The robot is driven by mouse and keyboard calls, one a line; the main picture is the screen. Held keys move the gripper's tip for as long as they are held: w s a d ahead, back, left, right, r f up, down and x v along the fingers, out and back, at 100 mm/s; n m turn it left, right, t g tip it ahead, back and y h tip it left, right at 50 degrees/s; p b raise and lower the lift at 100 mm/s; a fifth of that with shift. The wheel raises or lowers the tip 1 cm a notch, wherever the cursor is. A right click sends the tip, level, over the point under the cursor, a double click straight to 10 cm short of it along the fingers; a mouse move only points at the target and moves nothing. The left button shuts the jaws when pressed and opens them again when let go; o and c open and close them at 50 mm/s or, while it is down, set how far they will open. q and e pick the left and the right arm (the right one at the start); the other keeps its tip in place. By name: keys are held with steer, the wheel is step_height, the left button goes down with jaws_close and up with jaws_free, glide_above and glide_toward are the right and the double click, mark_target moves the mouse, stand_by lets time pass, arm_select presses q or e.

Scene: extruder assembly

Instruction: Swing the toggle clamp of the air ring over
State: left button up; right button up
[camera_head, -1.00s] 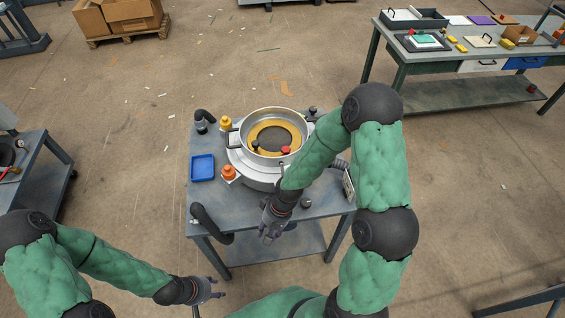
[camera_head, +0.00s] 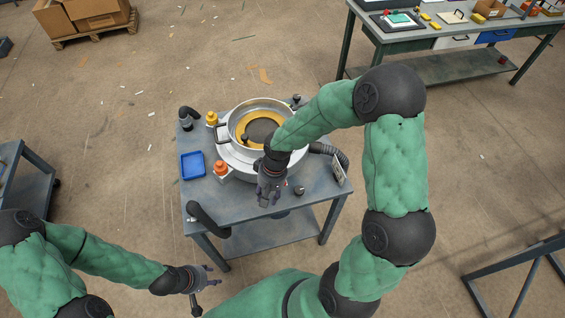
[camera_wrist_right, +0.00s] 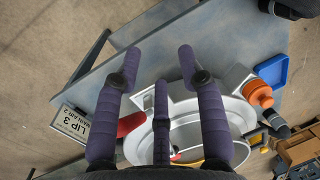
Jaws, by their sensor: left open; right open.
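The air ring (camera_head: 232,158) is a round, silver ring with a gold inner ring on the cart. In the right wrist view its pale rim (camera_wrist_right: 205,108) lies beyond my fingers. A red handle (camera_wrist_right: 131,123), apparently the toggle clamp's, shows between my fingers and the ring's left side; my right arm hides it in the head view. My right gripper (camera_head: 269,192) is over the ring's near edge; in the wrist view its purple fingers (camera_wrist_right: 160,62) are spread and empty. My left gripper (camera_head: 207,279) is open and empty, low in front of the cart, apart from the ring.
The cart (camera_head: 262,205) carries a blue tray (camera_head: 192,166), orange (camera_head: 221,168) and yellow (camera_head: 212,119) fittings, and black hose ends (camera_head: 208,219). A label plate (camera_wrist_right: 76,126) stands at the cart's right side. A workbench (camera_head: 430,60) stands at back right.

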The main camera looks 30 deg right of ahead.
steer(key=d+r, duration=0.2)
steer(key=r, duration=0.1)
steer(key=d+r+h, duration=0.1)
steer(key=d+r, duration=0.1)
steer(key=r, duration=0.2)
steer(key=d+r+h+p, duration=0.1)
steer(key=d+r, duration=0.1)
steer(key=r, duration=0.2)
steer(key=shift+w+r+m, duration=0.2)
steer(key=shift+w+m, duration=0.2)
steer(key=shift+f+b, duration=3.05)
steer(key=shift+f, duration=1.35)
steer(key=c, duration=0.4)
steer(key=shift+c, duration=0.8)
